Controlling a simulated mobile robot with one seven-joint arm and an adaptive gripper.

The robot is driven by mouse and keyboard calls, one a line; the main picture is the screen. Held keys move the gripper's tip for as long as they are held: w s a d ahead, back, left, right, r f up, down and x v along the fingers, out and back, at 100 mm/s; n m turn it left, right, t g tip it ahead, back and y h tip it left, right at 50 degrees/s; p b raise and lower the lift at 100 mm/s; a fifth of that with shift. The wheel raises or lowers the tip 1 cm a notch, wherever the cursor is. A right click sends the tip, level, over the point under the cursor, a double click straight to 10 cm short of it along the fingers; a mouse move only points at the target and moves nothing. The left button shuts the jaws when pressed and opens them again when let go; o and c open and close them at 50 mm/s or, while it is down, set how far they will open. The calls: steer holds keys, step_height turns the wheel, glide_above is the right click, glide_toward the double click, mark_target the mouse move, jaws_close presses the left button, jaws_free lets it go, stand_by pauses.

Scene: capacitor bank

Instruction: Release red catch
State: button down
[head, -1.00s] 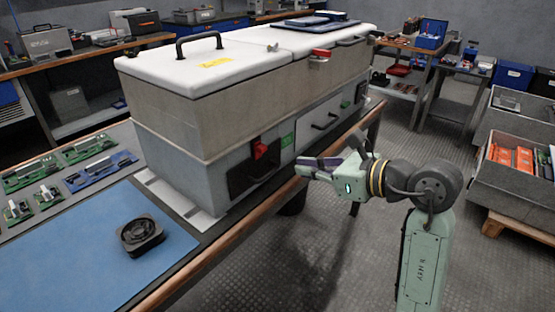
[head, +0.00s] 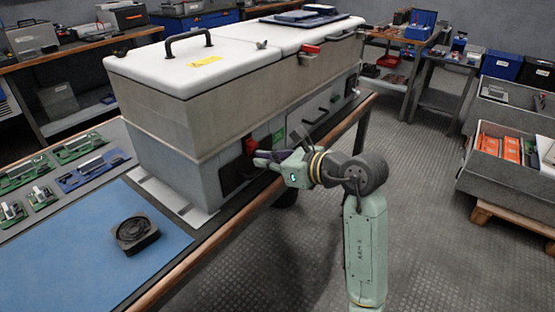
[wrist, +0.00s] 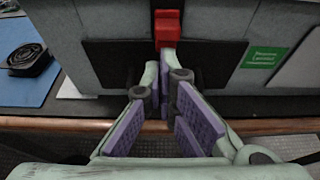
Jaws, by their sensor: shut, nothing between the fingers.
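A grey box with a white lid (head: 225,65) stands on the workbench. A red catch (head: 310,49) shows at the lid's front edge. A second red part, a block-shaped handle (head: 249,146), sits lower on the box front over a dark panel; it shows at the top centre of the wrist view (wrist: 167,27). My gripper (head: 256,158) is shut and empty, its purple-padded fingers pointing at the box front close by the lower red handle. In the wrist view the fingertips (wrist: 160,80) are just below this handle; whether they touch it I cannot tell.
A black fan (head: 135,234) lies on a blue mat (head: 60,255) at the left. Circuit boards (head: 80,147) lie behind it. A green label (wrist: 265,57) is right of the handle. The bench's wooden edge (head: 185,265) runs below my gripper.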

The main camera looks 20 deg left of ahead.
steer(key=shift+w+a+f, duration=0.1)
steer(key=shift+a, duration=0.15)
steer(key=shift+r, duration=1.25)
